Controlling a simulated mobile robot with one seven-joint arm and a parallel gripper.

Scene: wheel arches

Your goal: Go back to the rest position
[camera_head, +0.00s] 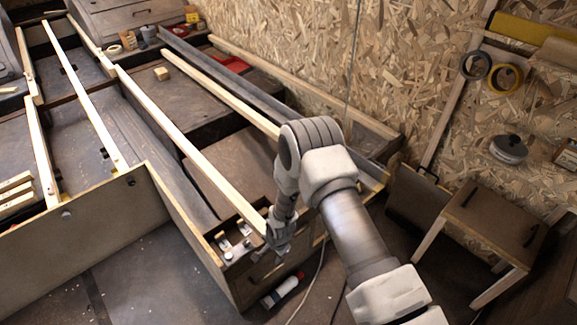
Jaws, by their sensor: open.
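My gripper (278,243) hangs at the end of my grey and white arm, pointing down near the front right corner of the wooden frame (205,258). Its fingers are small in the picture; they look open, with nothing seen between them. Small light pieces (228,243) lie on the corner just left of my gripper. I cannot tell whether the gripper touches the frame or the long light beam (190,150) that ends beside it.
A white and red tube (283,290) lies on the floor below my gripper, near a thin cable. A small wooden stool (493,225) stands at the right by the chipboard wall (350,60). A small wood block (161,73) lies inside the frame. Floor at the front left is clear.

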